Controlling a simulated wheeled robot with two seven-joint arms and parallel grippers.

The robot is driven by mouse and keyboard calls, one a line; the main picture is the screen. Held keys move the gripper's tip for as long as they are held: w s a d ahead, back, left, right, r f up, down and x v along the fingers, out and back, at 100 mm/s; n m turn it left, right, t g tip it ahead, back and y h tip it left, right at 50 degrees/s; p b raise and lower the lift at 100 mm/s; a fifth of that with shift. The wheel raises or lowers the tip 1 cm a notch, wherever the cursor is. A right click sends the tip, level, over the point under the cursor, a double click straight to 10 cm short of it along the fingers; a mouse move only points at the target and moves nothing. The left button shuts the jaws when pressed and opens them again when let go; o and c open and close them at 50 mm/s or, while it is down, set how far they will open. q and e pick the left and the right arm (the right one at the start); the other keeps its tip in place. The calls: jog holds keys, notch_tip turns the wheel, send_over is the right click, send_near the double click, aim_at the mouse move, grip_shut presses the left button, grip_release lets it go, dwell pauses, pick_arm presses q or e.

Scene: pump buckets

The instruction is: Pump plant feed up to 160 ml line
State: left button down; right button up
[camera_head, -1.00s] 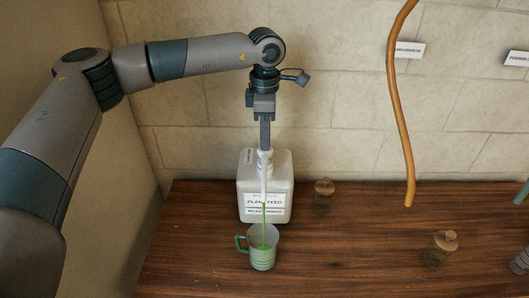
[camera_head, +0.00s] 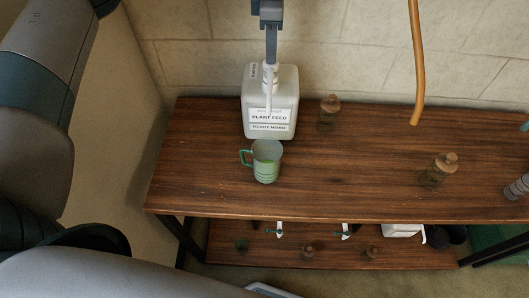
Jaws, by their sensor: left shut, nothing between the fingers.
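The white plant feed container (camera_head: 270,105) stands upright at the back left of the wooden table, with its label facing me. Its white pump (camera_head: 268,78) points forward and down. My left gripper (camera_head: 271,52) is shut with nothing between its fingers. Its fingertips are over the pump's top, touching it or very close. A measuring cup (camera_head: 265,162) with a green handle stands in front of the container, below the spout. Green liquid shows in it, but its markings are too small to read. No stream shows now. My right gripper is not in view.
Corked jars (camera_head: 329,113) stand right of the container and farther right on the wooden table (camera_head: 330,195). An orange hose (camera_head: 416,70) hangs at the back. A lower shelf (camera_head: 290,255) holds several small items. The table's front middle is clear.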

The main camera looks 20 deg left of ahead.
pick_arm(q)
jog(key=shift+s+f, duration=0.15)
jog(key=shift+f, duration=0.05)
jog(key=shift+r+p, duration=0.85)
jog(key=shift+r, duration=1.8)
jog(key=shift+f, duration=0.1)
